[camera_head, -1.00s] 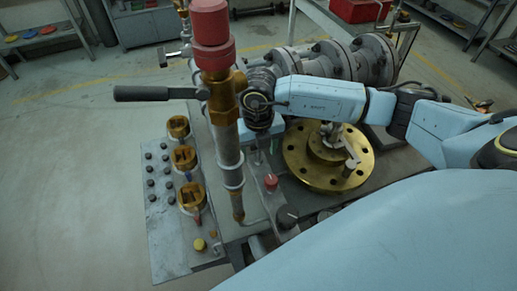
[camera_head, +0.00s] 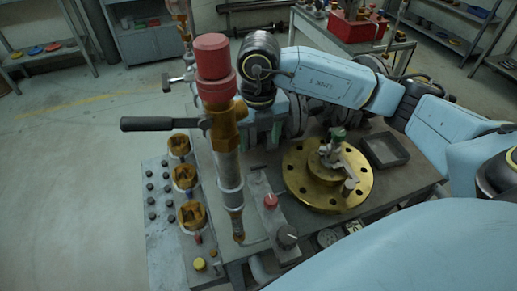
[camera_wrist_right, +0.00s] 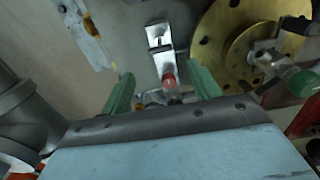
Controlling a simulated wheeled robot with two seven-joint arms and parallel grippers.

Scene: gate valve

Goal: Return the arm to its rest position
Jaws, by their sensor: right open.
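My right arm crosses in from the right in the head view, and its gripper (camera_head: 264,144) points down, open and empty, above the bench behind the red-button box. In the right wrist view the green fingers (camera_wrist_right: 163,88) are spread apart, with the red button (camera_wrist_right: 169,80) showing between them, farther off. The brass flange (camera_head: 299,183) carries a small valve with a green knob (camera_head: 338,134), to the right of the gripper and apart from it. My left gripper is not in view.
An upright pipe with a red cap (camera_head: 212,56) and a black lever (camera_head: 160,124) stands just left of my gripper. A control box with a red button (camera_head: 270,201) is in front. A dark tray (camera_head: 385,150) lies right of the flange. Open floor is at left.

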